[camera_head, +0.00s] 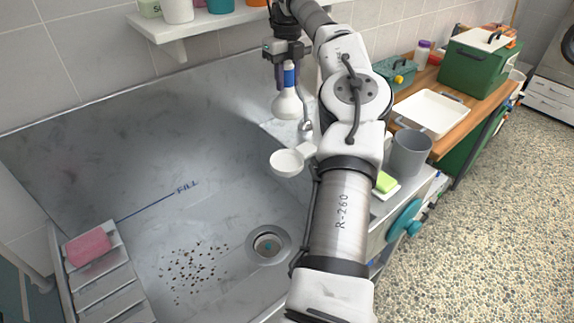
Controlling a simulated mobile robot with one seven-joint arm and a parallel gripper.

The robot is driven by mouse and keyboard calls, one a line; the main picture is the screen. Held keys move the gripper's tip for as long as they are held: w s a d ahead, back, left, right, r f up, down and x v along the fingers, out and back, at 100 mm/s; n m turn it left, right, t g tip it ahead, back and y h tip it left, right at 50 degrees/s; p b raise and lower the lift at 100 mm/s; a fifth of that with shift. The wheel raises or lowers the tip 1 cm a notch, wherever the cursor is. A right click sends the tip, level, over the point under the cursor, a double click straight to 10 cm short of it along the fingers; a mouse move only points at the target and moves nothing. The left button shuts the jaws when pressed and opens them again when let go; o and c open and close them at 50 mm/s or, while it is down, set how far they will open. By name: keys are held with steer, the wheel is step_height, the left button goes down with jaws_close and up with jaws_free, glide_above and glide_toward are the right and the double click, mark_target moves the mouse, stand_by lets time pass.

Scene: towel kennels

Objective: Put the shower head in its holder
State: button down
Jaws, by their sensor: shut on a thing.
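My gripper (287,60) points down over the back right of the grey basin and is shut on the shower head (287,104). The shower head has a blue handle and a wide white head, and hangs with the head downward, clear of the basin floor. Below it is a white round cup-like piece (286,162) on a short bracket, beside my arm. I cannot tell whether this is the holder. A small gap shows between it and the shower head. My arm hides part of the area to the right.
The basin (80,150) has a drain (268,246) and dark specks on its floor. A slatted ramp (105,280) with a pink sponge (89,246) is at left. A shelf (200,27) with pots is above. A grey bin (410,154) stands right of my arm.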

steer(key=shift+a+r, duration=0.15)
steer(key=shift+r, duration=0.2)
steer(key=shift+s+a+f+b, duration=0.15)
steer(key=shift+f+b, duration=0.4)
steer(key=shift+f, duration=0.55)
steer(key=shift+f+b, duration=0.6)
steer(key=shift+f, duration=1.45)
steer(key=shift+s, duration=0.1)
steer(key=shift+d+f+b, duration=0.15)
steer(key=shift+f+b, duration=0.05)
steer(key=shift+f, duration=0.95)
steer(key=shift+d+f+b, duration=0.1)
steer(key=shift+f+b, duration=0.1)
steer(key=shift+f, duration=0.9)
steer(key=shift+f, duration=0.1)
steer(key=shift+f+b, duration=0.55)
steer(key=shift+f, duration=0.8)
